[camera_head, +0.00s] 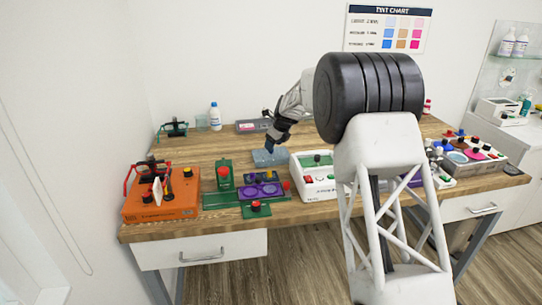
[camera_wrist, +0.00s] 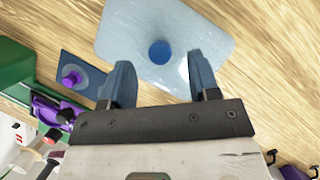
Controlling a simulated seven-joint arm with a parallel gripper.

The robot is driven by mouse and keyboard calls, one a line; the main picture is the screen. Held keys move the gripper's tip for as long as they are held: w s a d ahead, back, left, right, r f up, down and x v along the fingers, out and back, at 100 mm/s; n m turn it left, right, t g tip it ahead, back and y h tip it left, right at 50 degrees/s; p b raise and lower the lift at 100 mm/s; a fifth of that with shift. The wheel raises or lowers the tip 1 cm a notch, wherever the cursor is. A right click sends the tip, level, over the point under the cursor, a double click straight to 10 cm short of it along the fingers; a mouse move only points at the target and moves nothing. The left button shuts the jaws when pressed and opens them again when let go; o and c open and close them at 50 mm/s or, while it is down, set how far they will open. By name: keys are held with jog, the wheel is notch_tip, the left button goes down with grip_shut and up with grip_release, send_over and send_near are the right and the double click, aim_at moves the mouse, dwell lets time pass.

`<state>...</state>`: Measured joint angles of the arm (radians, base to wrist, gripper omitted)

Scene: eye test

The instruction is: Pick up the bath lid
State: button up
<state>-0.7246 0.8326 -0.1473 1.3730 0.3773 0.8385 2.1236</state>
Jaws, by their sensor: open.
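The bath lid is a pale blue, translucent flat plate (camera_wrist: 205,32) with rounded corners and a round blue knob (camera_wrist: 160,52) at its middle. It lies on the wooden table, and it also shows in the head view (camera_head: 264,159), near the middle of the table. My gripper (camera_wrist: 161,82) is open and empty, with its two blue fingers apart. The knob shows between and just beyond the fingertips in the wrist view. In the head view my gripper (camera_head: 271,145) is pointing down close over the lid. I cannot tell the exact gap, or whether the fingers touch it.
A green device (camera_head: 224,174) and a purple panel (camera_head: 260,191) are in front of the lid. A white box (camera_head: 318,188) stands right of it, and an orange box (camera_head: 165,207) at the left.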

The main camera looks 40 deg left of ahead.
aim_at(271, 154)
jog(key=shift+x, duration=1.25)
jog(key=shift+c, duration=0.2)
jog(key=c, duration=1)
